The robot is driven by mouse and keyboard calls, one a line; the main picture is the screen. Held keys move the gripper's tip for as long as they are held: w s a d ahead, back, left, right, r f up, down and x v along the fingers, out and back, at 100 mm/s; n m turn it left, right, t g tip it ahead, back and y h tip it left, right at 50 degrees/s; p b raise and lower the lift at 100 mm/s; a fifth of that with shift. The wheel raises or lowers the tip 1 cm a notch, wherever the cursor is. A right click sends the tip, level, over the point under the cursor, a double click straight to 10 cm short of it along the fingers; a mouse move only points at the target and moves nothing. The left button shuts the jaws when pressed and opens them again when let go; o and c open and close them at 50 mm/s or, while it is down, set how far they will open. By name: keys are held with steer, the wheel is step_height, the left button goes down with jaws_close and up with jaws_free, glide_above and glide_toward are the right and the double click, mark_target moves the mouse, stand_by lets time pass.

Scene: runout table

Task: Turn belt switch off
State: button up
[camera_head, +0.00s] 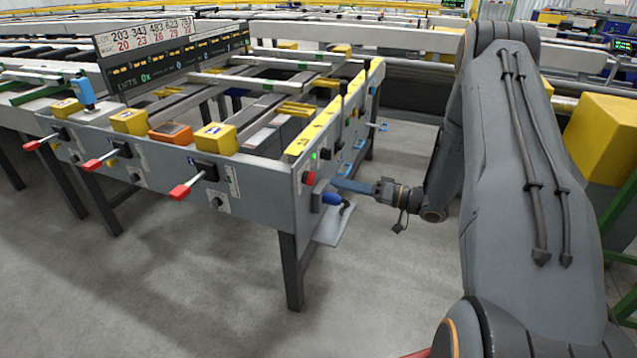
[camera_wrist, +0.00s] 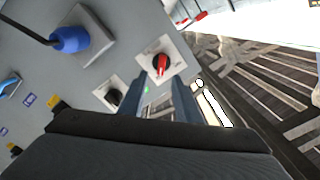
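A red rotary switch (camera_wrist: 161,66) on a pale square plate sits on the grey side panel of the runout table. A black rotary switch (camera_wrist: 114,97) is on a similar plate beside it. I cannot read a label that says which is the belt switch. In the head view a red knob (camera_head: 309,178) shows near the panel's front corner. My gripper (camera_head: 340,185) is close to this panel. In the wrist view my gripper (camera_wrist: 160,80) has its two fingers apart, pointing towards the red switch, with nothing between them. I cannot tell whether they touch it.
A blue plug (camera_wrist: 70,40) with a black cable sticks out close to the switches; it also shows in the head view (camera_head: 331,198). Red-tipped levers (camera_head: 180,191) project from the front panel. A yellow box (camera_head: 603,135) stands at right, behind my arm.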

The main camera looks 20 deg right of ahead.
mark_target(309, 178)
steer(key=x, duration=0.7)
steer(key=shift+a, duration=0.3)
steer(key=shift+w, duration=0.1)
jaws_close()
